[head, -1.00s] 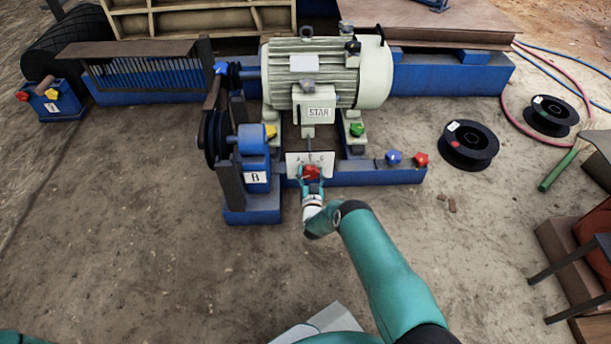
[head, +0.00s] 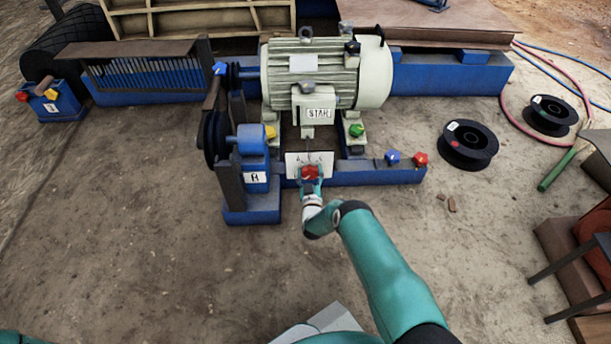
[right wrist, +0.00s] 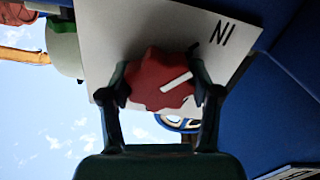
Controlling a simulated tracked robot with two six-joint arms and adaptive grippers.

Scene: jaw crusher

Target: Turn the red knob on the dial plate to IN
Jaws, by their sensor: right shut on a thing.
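The red knob (head: 310,172) sits on the pale dial plate (head: 291,161), at the front of the motor's blue base. My right gripper (right wrist: 163,92) is shut on the red knob (right wrist: 150,82), with one dark finger on each side. In the right wrist view, the knob's white pointer mark slants up to the right. The letters IN show upside down on the dial plate (right wrist: 140,30), above and right of the knob. The mark points toward that side, somewhat below the letters. The plate's other markings are partly hidden. My left gripper is not in view.
A blue pulley housing (head: 252,160) stands just left of the plate. The pale motor (head: 335,80) is behind it. A blue knob (head: 392,157) and another red knob (head: 421,158) sit to the right on the base. The ground in front is mostly clear.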

